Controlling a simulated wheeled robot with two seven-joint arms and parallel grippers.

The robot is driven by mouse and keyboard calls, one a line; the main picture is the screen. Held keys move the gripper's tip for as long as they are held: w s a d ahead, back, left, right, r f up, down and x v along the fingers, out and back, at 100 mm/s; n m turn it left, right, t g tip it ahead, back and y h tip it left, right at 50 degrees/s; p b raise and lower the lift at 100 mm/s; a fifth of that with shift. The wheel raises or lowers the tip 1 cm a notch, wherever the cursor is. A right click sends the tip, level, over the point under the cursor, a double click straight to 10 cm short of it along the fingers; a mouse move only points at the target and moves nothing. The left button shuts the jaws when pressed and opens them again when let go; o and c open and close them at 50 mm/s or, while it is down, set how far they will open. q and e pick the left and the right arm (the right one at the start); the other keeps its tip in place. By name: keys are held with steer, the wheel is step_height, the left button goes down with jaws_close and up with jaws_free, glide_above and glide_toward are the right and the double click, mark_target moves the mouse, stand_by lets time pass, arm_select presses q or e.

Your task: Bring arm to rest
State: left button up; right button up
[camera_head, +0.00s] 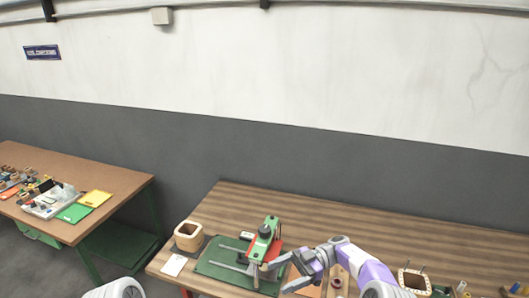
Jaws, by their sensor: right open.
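My right arm, white and purple, comes in from the lower right over the striped wooden table. Its gripper (284,275) is open, with its fingers pointing left just beside a green machine (262,243) on a green base plate (222,271). Nothing shows between the fingers. I cannot tell whether a finger touches the machine. My left gripper is not in view.
A wooden square coil (188,236) stands at the table's left, by a white card (174,265). Another coil frame (414,281) and small parts lie at the right. The table's back strip (350,221) is clear. A cluttered brown table (110,180) stands left.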

steer(key=w+a+f+m+t+y+b, duration=0.1)
steer(key=w+a+f+m+t+b, duration=0.1)
steer(key=w+f+m+t, duration=0.4)
steer(key=w+a+f+m+t+b, duration=0.1)
steer(key=f+m+t+b, duration=0.25)
steer(key=m+t, duration=0.6)
steer(key=s+d+f+m+t+h+b, duration=0.1)
steer(key=s+d+f+m+t+h, duration=0.2)
steer(key=f, duration=0.5)
steer(key=d+f+m+h+b, duration=0.1)
steer(key=f+m+h, duration=0.2)
steer(key=f+h, duration=0.35)
steer(key=s+d+f+m+g+h+b, duration=0.25)
steer(key=s+f+g, duration=0.25)
steer(key=s+f, duration=0.8)
arm_select(q)
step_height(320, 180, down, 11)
steer(key=b, duration=0.1)
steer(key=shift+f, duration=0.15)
arm_select(e)
steer(key=s+f+g, duration=0.1)
steer(key=s+g, duration=0.1)
steer(key=s, duration=0.6)
steer(key=s+f+m+g+h, duration=0.1)
steer(key=s+f+g, duration=0.1)
steer(key=s, duration=0.6)
steer(key=shift+s+d+f+m+g, duration=0.3)
steer(key=shift+d+g, duration=0.1)
steer(key=shift+g, duration=0.35)
